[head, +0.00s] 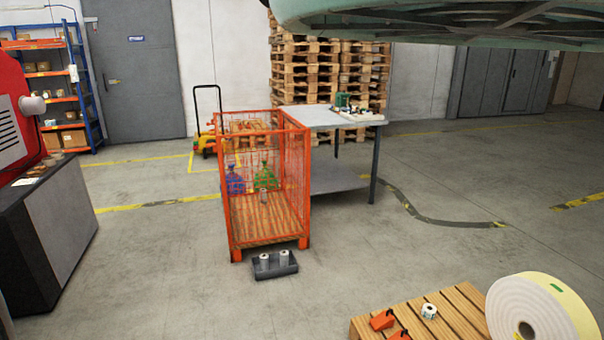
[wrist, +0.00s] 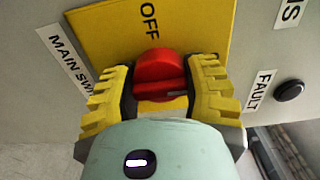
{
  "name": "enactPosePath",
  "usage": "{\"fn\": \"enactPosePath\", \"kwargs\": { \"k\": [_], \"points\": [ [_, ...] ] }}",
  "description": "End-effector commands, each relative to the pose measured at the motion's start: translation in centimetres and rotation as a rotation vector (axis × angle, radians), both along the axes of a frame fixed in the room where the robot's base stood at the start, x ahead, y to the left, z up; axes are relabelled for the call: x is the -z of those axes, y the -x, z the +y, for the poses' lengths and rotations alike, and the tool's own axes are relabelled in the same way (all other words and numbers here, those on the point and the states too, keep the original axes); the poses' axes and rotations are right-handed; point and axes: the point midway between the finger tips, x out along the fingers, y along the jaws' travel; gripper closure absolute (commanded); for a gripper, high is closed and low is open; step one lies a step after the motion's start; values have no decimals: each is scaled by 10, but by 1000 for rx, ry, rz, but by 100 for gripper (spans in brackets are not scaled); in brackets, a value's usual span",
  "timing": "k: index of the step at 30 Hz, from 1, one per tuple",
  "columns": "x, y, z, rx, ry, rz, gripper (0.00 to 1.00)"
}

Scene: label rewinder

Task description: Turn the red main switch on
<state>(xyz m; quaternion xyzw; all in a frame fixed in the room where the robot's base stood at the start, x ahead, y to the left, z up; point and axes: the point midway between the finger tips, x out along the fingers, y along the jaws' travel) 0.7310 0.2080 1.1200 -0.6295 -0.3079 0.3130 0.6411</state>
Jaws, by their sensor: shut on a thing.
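The red main switch (wrist: 158,68) is a round knob with a raised grip bar, on a yellow plate (wrist: 205,22) in the wrist view. The word OFF stands above the knob on the plate. A white label beginning MAIN SW (wrist: 65,55) is to the left, its end hidden by a finger. My gripper (wrist: 161,90) has its yellow ridged fingers on both sides of the knob and is shut on it. A pale mark shows at the right end of the grip bar. The lower part of the plate is hidden. The head view does not show the switch or my gripper.
A black round button (wrist: 289,90) beside a FAULT label sits right of the switch. In the head view, an orange mesh cage (head: 307,190) and a table (head: 312,117) stand mid-floor. A pallet (head: 455,318) with a large roll (head: 535,310) is at front right.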

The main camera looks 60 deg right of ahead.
Motion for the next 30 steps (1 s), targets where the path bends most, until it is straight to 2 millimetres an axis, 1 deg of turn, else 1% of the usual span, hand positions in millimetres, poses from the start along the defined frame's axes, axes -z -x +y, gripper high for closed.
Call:
{"fn": "enactPosePath", "kwargs": {
  "k": [7, 8, 16, 17, 25, 30],
  "points": [
    [2, -1, -2, 6, 4, 1, 88],
    [2, -1, -2, 6, 4, 1, 48],
    [1, -1, -1, 4, 3, 0, 20],
    [1, -1, -1, 4, 3, 0, 19],
    [1, 0, -1, 2, 2, -1, 19],
    [0, 6, -9, 4, 1, -3, 19]
  ]
}}
